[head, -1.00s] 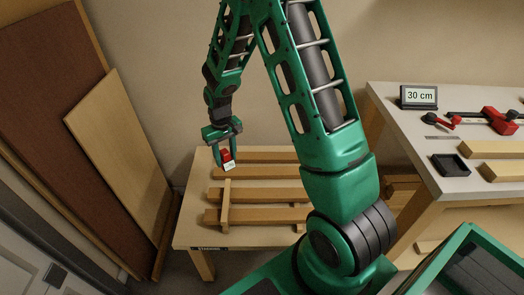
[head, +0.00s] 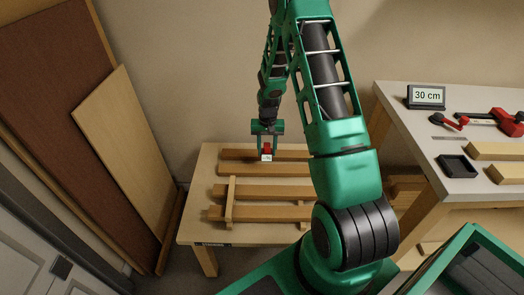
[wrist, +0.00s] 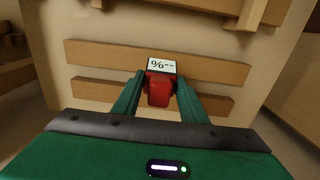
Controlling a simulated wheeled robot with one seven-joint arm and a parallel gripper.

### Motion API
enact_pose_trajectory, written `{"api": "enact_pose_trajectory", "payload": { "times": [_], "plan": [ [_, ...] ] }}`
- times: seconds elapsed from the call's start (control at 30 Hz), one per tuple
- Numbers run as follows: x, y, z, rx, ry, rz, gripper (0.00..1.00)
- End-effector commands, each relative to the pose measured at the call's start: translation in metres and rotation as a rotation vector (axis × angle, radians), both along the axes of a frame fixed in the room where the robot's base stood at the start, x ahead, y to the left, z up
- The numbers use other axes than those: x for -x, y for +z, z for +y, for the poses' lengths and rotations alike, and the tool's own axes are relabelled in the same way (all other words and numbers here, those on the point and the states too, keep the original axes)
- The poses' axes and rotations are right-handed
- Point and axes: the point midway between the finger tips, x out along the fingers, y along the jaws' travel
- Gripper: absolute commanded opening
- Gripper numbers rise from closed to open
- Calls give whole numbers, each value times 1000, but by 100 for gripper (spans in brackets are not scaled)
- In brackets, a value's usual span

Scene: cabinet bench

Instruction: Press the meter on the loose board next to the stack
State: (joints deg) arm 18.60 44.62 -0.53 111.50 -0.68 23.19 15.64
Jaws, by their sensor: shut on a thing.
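My gripper (head: 267,145) is shut on a small red meter (head: 267,148) with a white display. The wrist view shows the meter (wrist: 159,88) between my two fingers, its display reading "--%". The meter is over the back part of a low table (head: 192,232). There, two bare boards lie side by side, a back board (head: 235,154) and a second board (head: 240,170). In the wrist view the display overlaps a board (wrist: 100,53); I cannot tell whether it touches. Nearer the front, a thin strip (head: 231,205) lies across two more boards (head: 270,192). My arm hides the boards' right ends.
A workbench (head: 408,125) at right holds a "30 cm" display (head: 426,96), a red and black clamp (head: 505,122), a black tray (head: 457,166) and wood pieces. Large panels (head: 120,140) lean on the left wall. The low table's left end is clear.

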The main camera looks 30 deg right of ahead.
Motion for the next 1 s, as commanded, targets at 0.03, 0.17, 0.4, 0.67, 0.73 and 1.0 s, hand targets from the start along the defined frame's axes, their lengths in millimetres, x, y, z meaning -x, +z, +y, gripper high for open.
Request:
{"api": "enact_pose_trajectory", "payload": {
  "times": [0.03, 0.17, 0.4, 0.67, 0.73, 1.0],
  "plan": [
    [0, -4, 1, -1, 1, 2, 12],
    [1, -16, 1, -1, 2, 3, 12],
    [1, -39, 1, 0, 3, 2, 12],
    [0, -52, 1, -1, 3, 1, 12],
    [0, -53, 1, -1, 3, 1, 12],
    [0, -53, 2, -1, 4, 1, 12]
  ]
}}
